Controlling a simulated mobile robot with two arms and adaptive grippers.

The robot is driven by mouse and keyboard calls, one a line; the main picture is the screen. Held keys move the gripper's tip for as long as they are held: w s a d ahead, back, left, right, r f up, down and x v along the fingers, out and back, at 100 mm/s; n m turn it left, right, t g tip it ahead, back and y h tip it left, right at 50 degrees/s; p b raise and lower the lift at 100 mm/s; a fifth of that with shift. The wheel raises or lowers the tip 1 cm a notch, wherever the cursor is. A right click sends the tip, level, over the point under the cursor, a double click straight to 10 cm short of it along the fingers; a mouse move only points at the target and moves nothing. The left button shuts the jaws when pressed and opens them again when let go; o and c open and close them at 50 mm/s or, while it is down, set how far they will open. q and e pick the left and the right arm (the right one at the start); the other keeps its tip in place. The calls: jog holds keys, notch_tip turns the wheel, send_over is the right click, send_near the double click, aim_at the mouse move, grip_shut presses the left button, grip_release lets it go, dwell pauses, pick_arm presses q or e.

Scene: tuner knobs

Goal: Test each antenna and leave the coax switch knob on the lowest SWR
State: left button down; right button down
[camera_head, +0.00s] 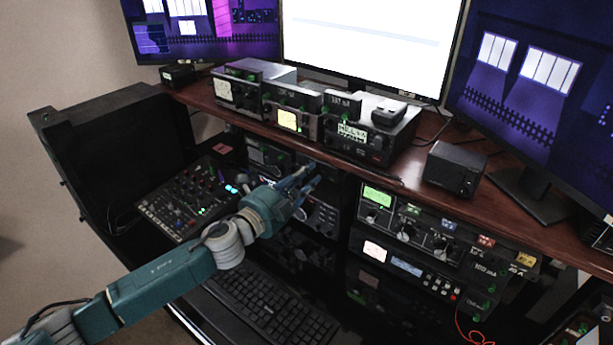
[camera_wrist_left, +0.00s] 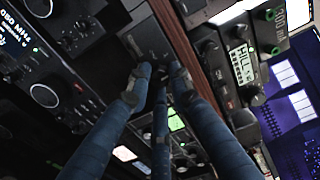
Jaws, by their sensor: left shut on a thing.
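My left gripper (camera_head: 312,174) reaches to the small dark box (camera_head: 317,163) just under the front edge of the wooden shelf. In the left wrist view its fingers (camera_wrist_left: 160,74) close together in front of a dark box face (camera_wrist_left: 150,38). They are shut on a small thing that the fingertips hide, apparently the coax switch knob. Its pointer setting cannot be seen. On the shelf stand a white-lit meter (camera_head: 224,90), a yellow-lit meter (camera_head: 288,120) and a unit with a lit display (camera_head: 352,132); their readings are too small to tell. My right gripper is not in view.
A mixer (camera_head: 185,198) and a keyboard (camera_head: 272,308) lie below. A panel with coloured labels and several knobs (camera_head: 440,240) is right of my gripper. The wooden shelf (camera_head: 420,180) overhangs the racked radios, and a black speaker (camera_head: 455,168) stands on it.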

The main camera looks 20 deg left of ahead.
pick_arm(q)
jog(key=shift+d, duration=0.1)
jog(key=c, duration=1.6)
grip_release()
jog(key=shift+o, duration=0.2)
jog(key=shift+s+f, duration=0.1)
jog(key=shift+s, duration=0.3)
jog(key=v, duration=1.1)
jog(key=shift+s, duration=0.1)
